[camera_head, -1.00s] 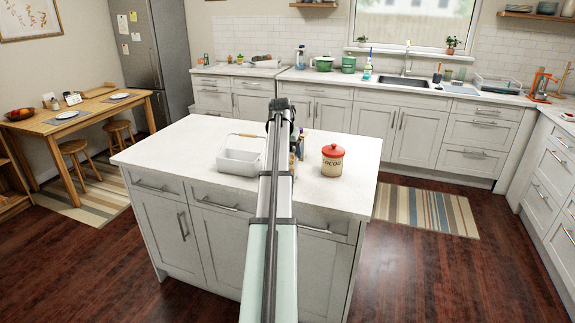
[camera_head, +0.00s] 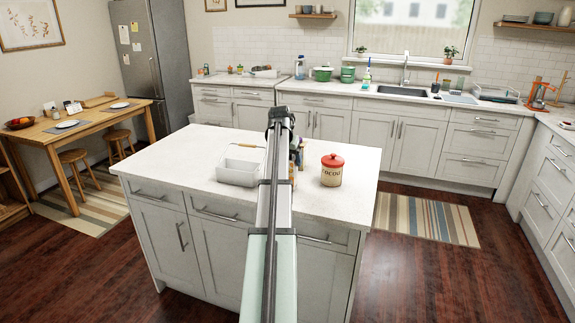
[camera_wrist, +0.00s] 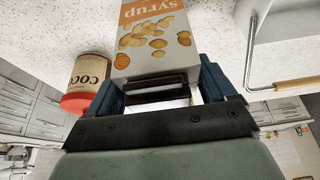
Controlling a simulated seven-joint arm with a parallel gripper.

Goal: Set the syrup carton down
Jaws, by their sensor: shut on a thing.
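The syrup carton (camera_wrist: 152,42) is white and orange with a printed pattern of round golden shapes. In the wrist view it stands between the fingers of my gripper (camera_wrist: 160,88), which is shut on it, and its lettering appears upside down. Its far end runs out of the frame, so I cannot tell whether it touches the white island countertop (camera_head: 200,150). In the head view my arm hides most of the gripper and carton; only small brown and blue patches show to the arm's right.
A cream cocoa canister with a red lid (camera_head: 332,170) stands right of my arm; it also shows in the wrist view (camera_wrist: 88,78). A white caddy with a wooden handle (camera_head: 238,174) stands left of the arm. The island's left and right ends are clear.

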